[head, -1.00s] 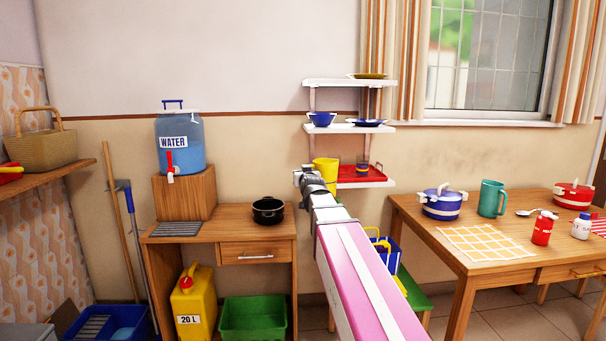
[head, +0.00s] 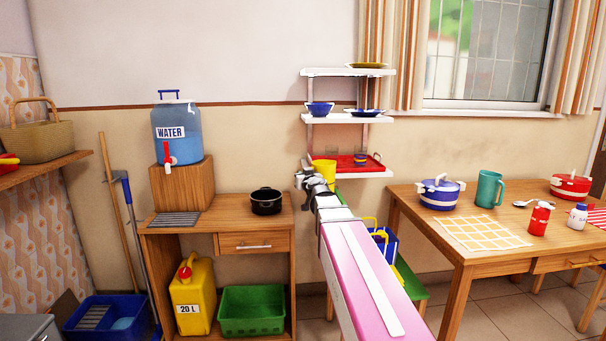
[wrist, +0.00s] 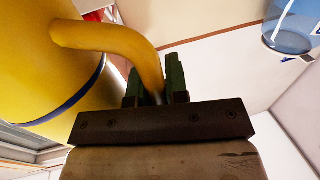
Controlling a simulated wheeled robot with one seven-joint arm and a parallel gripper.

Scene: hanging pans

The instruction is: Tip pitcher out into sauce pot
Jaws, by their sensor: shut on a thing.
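The yellow pitcher (head: 325,170) shows behind my gripper in the head view, in front of the wall shelf. In the wrist view the pitcher (wrist: 40,60) is large at the left, with a blue band near its edge. My gripper (wrist: 157,90) is shut on its curved yellow handle, with a green finger on each side. In the head view my gripper (head: 308,178) partly hides the pitcher. The pitcher looks about upright; its contents do not show. The sauce pot (head: 266,201), small and black, stands on the wooden cabinet to the left, apart from the pitcher.
A water dispenser (head: 179,132) stands on a wooden block (head: 182,184) left of the pot. The wall shelf (head: 347,119) holds dishes and a red tray (head: 345,162). The dining table (head: 500,250) is at the right. The space between pitcher and pot looks clear.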

